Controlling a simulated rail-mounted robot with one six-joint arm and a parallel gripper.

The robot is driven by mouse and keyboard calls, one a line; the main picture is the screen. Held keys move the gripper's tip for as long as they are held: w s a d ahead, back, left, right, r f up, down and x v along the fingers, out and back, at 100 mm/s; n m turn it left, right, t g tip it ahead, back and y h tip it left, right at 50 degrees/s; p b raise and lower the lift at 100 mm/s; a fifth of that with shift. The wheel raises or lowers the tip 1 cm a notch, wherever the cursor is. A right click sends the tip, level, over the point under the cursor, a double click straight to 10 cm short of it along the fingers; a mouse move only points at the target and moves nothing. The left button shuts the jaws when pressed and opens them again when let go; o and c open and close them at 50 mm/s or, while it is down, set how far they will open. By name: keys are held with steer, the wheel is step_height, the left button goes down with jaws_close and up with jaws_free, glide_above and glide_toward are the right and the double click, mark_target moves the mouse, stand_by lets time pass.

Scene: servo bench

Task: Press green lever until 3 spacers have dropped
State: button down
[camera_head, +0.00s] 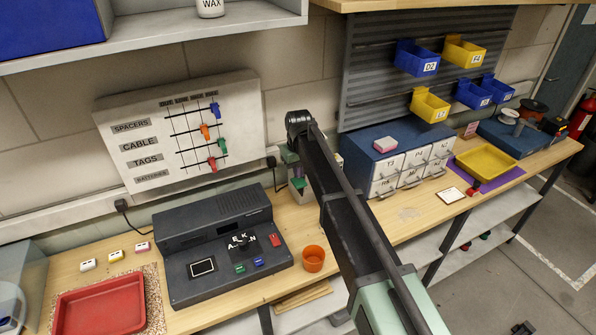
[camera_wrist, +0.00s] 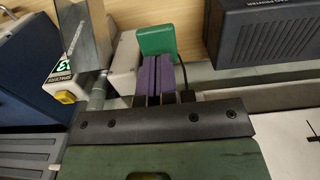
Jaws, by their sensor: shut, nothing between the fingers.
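In the wrist view, my gripper (camera_wrist: 158,60) is shut and empty, its purple fingers side by side. The green lever (camera_wrist: 157,40) lies just beyond the fingertips; I cannot tell whether they touch. Left of it is the white spacer dispenser (camera_wrist: 122,72), with a clear upright tube (camera_wrist: 80,35), a SPACERS label and small green marks hard to read. In the head view, my arm hides most of the dispenser (camera_head: 297,194) and my gripper. No dropped spacers are visible.
An orange cup (camera_head: 313,259) stands on the bench in front. The dark tag printer (camera_head: 215,240) is left of the dispenser, and a blue drawer cabinet (camera_head: 400,150) is right of it. A red tray (camera_head: 100,305) lies far left.

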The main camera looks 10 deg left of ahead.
mark_target(299, 182)
step_height(299, 182, up, 8)
steer(key=p, duration=0.5)
steer(key=shift+f+p, duration=0.15)
steer(key=shift+p, duration=0.15)
stand_by(0.6)
steer(key=s+d+f+m+b, duration=0.2)
steer(key=s+d+f+b, duration=0.3)
steer(key=s+d, duration=0.4)
steer(key=s+d+f+m+b, duration=0.3)
steer(key=s+d+f+b, duration=0.3)
steer(key=s+d, duration=0.3)
steer(key=s+d+f+m+b, duration=0.2)
steer(key=s+d+f+b, duration=0.4)
steer(key=d, duration=1)
steer(key=shift+s+m, duration=0.3)
steer(key=shift+s, duration=1.1)
